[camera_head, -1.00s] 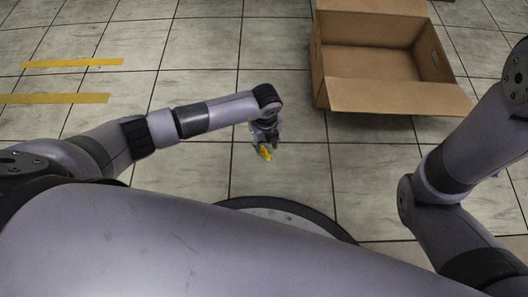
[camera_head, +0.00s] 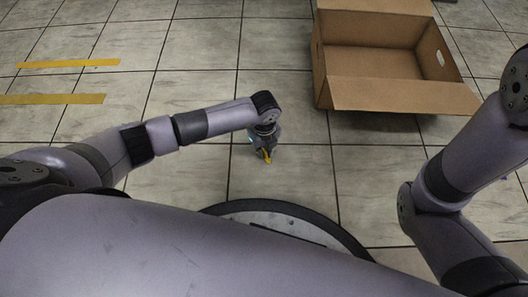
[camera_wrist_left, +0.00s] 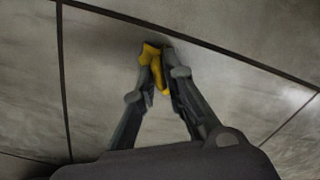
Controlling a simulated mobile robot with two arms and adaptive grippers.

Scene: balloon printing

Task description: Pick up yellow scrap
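The yellow scrap (camera_head: 267,156) is a small bent yellow piece at the tips of my left gripper (camera_head: 265,153). In the left wrist view the scrap (camera_wrist_left: 155,66) lies between the two fingertips of my left gripper (camera_wrist_left: 157,72), which are closed in on it from both sides. Part of the scrap is hidden by the fingers. Whether it touches the floor is hard to tell. My right gripper is outside the views; only my right arm shows.
An open, empty cardboard box (camera_head: 375,62) stands on the tiled floor at the upper right, its near flap folded outward. Two yellow tape strips (camera_head: 52,99) mark the floor at the left. The tiles between are clear.

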